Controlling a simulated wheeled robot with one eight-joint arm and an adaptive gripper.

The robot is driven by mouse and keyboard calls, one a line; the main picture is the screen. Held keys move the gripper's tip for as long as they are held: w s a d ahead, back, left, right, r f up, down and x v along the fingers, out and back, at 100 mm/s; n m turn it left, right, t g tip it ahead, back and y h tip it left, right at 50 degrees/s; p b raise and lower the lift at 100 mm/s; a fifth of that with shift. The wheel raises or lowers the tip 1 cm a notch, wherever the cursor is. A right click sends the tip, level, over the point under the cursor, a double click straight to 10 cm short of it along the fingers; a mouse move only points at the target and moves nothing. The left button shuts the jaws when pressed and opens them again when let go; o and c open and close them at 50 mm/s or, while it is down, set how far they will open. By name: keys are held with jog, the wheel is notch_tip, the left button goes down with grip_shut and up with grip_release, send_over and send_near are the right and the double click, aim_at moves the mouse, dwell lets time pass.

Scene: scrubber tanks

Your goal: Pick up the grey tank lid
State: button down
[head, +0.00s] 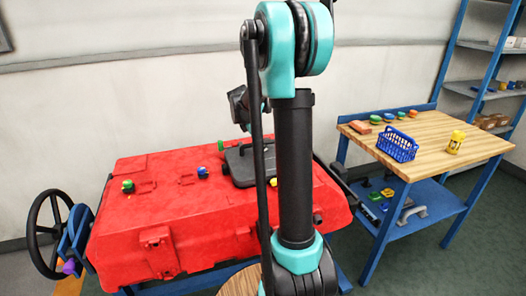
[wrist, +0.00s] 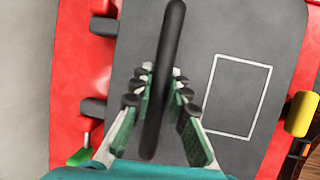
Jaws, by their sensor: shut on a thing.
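The grey tank lid (wrist: 245,38) fills much of the wrist view, flat and dark with a white rectangle outline on it. Its black bar handle (wrist: 173,30) runs between my fingers. My gripper (wrist: 157,82) is shut on this handle, with one finger on each side. In the head view the lid (head: 238,168) lies at the back right of the red tank (head: 180,215), partly hidden by my arm. I cannot tell whether the lid is raised at all.
Green (wrist: 80,156) and yellow (wrist: 301,113) parts sit close beside the lid. A black handwheel (head: 45,232) stands left of the tank.

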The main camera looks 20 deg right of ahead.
notch_tip(320, 180, up, 19)
jog(key=f, duration=0.9)
jog(key=shift+w+f, duration=0.25)
jog(key=shift+f, duration=2.8)
jog(key=shift+f, duration=0.3)
jog(key=shift+f, duration=0.4)
jog(key=shift+f, duration=0.15)
jog(key=shift+f, duration=0.55)
jog(key=shift+s+f, duration=0.1)
jog(key=shift+f, duration=0.05)
jog(key=shift+f, duration=0.25)
